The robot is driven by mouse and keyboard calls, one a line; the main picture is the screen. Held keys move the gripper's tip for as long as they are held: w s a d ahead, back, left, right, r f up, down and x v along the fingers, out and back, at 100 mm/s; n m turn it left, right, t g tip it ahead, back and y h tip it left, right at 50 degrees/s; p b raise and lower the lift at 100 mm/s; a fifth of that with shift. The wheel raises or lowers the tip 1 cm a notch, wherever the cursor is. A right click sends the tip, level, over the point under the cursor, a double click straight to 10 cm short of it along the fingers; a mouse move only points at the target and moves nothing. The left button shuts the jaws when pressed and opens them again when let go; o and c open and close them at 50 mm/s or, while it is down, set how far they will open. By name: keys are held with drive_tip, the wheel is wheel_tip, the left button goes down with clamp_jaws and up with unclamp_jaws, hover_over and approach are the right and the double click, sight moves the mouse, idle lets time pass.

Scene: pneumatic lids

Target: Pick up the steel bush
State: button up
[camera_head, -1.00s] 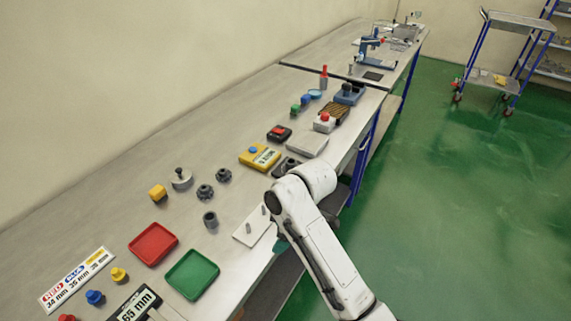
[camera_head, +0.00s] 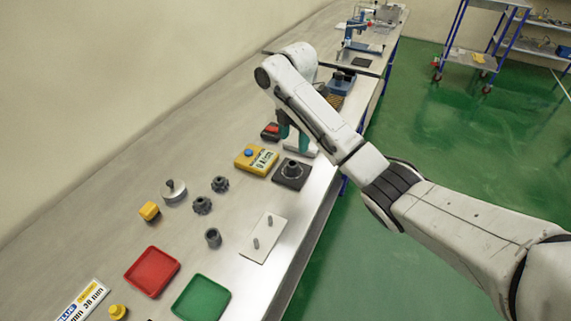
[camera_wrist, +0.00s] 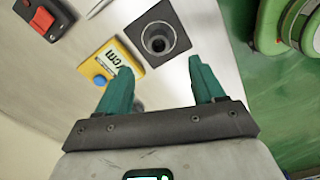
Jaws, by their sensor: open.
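A hollow grey metal bush (camera_head: 292,167) stands upright on a dark square block (camera_head: 283,181) near the bench's front edge. In the wrist view the bush (camera_wrist: 158,38) shows from above as a ring with a dark bore, on the same block (camera_wrist: 180,36). Another short hollow grey cylinder (camera_head: 213,238) stands on the bench further left; I cannot tell for certain which is the steel bush. My gripper (camera_wrist: 160,67) is open and empty, its teal fingers apart, with the block ahead of the fingertips. In the head view my arm partly hides the gripper.
A yellow gauge (camera_head: 256,159) with a blue button lies beside the block, and a red-and-black switch box (camera_head: 270,131) behind it. A light plate with two pins (camera_head: 262,238), a red tray (camera_head: 152,271), a green tray (camera_head: 201,298) and two dark knobbed parts (camera_head: 202,205) lie to the left.

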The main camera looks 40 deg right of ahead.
drive_tip(key=b, duration=0.4)
hover_over(292, 163)
drive_tip(key=f, duration=0.3)
drive_tip(key=s+f, duration=0.1)
drive_tip(key=f, duration=0.1)
drive_tip(key=shift+a+f, duration=0.1)
drive_tip(key=shift+a, duration=0.3)
drive_tip(key=shift+w+f+p, duration=0.1)
drive_tip(key=shift+f+p, duration=0.85)
drive_tip(key=shift+f, duration=1.65)
drive_tip(key=shift+c, duration=0.5)
drive_tip(key=c, duration=1.1)
